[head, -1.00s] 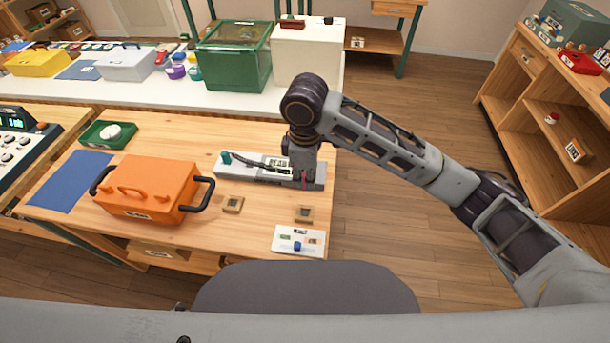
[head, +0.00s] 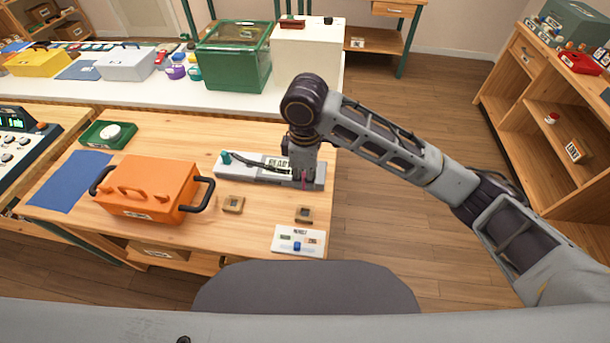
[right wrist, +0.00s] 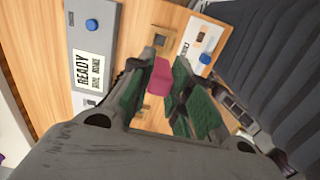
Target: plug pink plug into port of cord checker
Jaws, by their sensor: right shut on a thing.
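The pink plug (right wrist: 160,77) shows between the green finger pads of my right gripper (right wrist: 166,95) in the right wrist view, and the gripper is shut on it. The checker's white display reads READY. A teal plug (head: 226,157) stands at its left end, with a dark cord running right from it. My left gripper is out of view.
An orange toolbox (head: 155,185) stands left of the checker. A green tray (head: 95,136) and blue mat (head: 70,185) are farther left.

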